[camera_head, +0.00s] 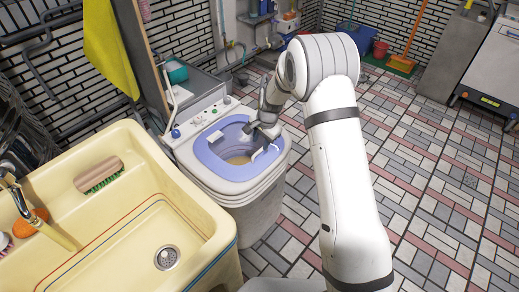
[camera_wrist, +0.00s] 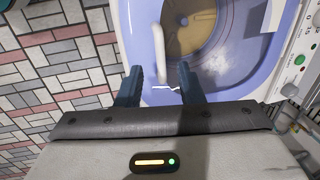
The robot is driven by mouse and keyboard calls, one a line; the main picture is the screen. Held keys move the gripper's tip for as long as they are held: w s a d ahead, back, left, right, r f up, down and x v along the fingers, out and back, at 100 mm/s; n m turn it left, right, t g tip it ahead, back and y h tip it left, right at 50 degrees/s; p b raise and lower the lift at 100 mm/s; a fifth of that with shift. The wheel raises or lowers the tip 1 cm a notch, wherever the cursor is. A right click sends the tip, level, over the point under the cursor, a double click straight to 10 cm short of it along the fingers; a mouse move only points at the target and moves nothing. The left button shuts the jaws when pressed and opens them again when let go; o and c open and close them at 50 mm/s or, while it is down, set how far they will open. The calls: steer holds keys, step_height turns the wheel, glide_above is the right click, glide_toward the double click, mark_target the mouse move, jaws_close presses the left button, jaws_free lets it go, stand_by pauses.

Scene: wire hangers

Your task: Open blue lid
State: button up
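The blue lid (camera_head: 212,156) is a blue-violet frame on top of the white washing machine (camera_head: 262,190); it also shows in the wrist view (camera_wrist: 138,30). A round tan drum shows through its middle; I cannot tell whether a clear pane covers it. A white bar (camera_wrist: 159,48) lies on the lid's near side in the wrist view, with a small white piece by the fingertips. My gripper (camera_head: 260,131) is over the lid's right part, its two dark fingers (camera_wrist: 159,76) apart with nothing clearly held. Whether they touch the lid is unclear.
A cream sink (camera_head: 205,215) with a brush (camera_head: 98,173) stands left of the machine. The control panel (camera_head: 200,119) is at the machine's back. A blue bucket (camera_head: 359,38) and an orange broom (camera_head: 408,40) stand at the back. The tiled floor to the right is clear.

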mark_target(258, 152)
steer(key=f, duration=0.5)
steer(key=shift+w+a+f, duration=0.3)
steer(key=shift+a, duration=0.1)
steer(key=shift+c, duration=0.4)
jaws_close()
